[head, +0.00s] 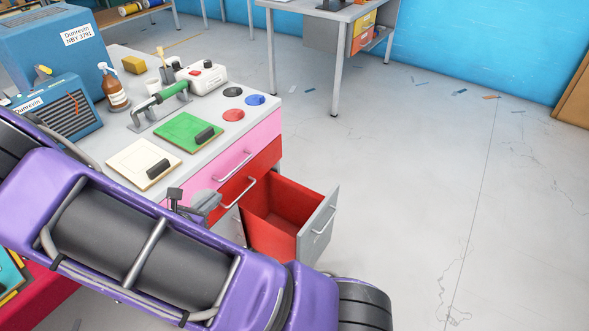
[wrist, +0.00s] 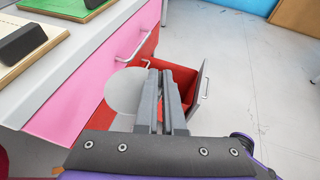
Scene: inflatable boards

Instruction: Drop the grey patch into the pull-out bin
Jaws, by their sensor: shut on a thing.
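The grey patch (head: 207,200) is a flat round disc at my gripper (head: 181,205), beside the open bin in the head view. In the wrist view my gripper's fingers (wrist: 163,76) are shut on the patch (wrist: 122,90), which sticks out to their left; the fingers hide its right part. The pull-out bin (head: 318,228) is an open drawer with red inner walls and a grey front with a handle. It looks empty where I see in. In the wrist view the bin (wrist: 202,85) lies beyond and right of the fingers, which partly cover it.
The bench top (head: 262,110) holds black (head: 232,91), red (head: 233,115) and blue (head: 255,100) round patches. A green board (head: 180,128) and a cream board (head: 135,158) lie there too. Floor (head: 420,190) to the right is mostly clear.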

